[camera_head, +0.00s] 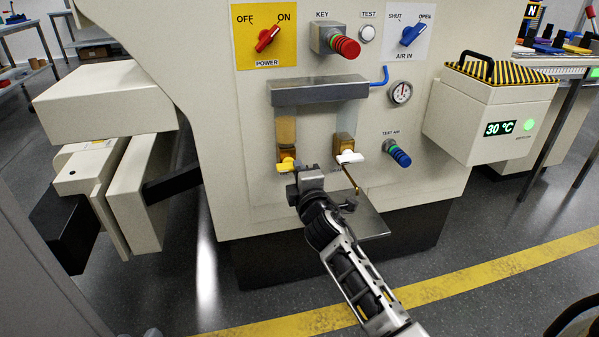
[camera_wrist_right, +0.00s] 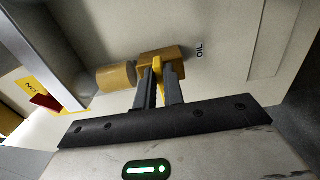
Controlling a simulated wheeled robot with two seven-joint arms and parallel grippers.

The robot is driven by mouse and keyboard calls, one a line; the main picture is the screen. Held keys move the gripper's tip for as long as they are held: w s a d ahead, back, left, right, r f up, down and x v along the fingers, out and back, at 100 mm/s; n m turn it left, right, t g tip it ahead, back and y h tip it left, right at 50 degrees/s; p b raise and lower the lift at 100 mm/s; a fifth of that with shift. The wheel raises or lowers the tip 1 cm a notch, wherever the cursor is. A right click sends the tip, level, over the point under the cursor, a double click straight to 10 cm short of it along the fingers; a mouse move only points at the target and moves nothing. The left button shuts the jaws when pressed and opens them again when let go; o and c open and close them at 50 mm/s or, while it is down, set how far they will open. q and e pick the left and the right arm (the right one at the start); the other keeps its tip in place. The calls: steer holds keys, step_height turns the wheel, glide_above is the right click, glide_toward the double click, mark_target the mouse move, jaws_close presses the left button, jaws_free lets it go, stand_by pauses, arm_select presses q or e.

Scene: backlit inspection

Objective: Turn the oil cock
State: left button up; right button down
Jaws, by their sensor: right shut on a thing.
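The oil cock (camera_head: 286,152) is a brass valve with a yellow handle (camera_head: 284,165), low on the cream machine's front panel at the left. In the right wrist view the brass body (camera_wrist_right: 165,55) sits beside the word OIL, and the yellow handle (camera_wrist_right: 158,66) stands between the fingers. My right gripper (camera_head: 294,173) is shut on this handle, and its fingers also show in the right wrist view (camera_wrist_right: 160,80). The gripper partly hides the handle in the head view. My left gripper is not in view.
A second brass cock with a white handle (camera_head: 350,157) is close to the right of my gripper. A grey ledge (camera_head: 318,92) juts out above both cocks. A small metal tray (camera_head: 365,222) sticks out below. A red power switch (camera_head: 267,39) and blue air switch (camera_head: 411,35) are higher up.

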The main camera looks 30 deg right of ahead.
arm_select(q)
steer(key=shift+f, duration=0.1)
arm_select(e)
steer(key=shift+f, duration=0.1)
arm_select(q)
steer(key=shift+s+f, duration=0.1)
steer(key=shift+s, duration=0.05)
arm_select(e)
steer(key=c, duration=1.5)
jaws_free()
arm_select(q)
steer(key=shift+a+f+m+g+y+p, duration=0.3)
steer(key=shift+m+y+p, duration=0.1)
steer(key=shift+p, duration=0.55)
arm_select(e)
steer(key=v, duration=0.7)
steer(key=shift+s, duration=0.3)
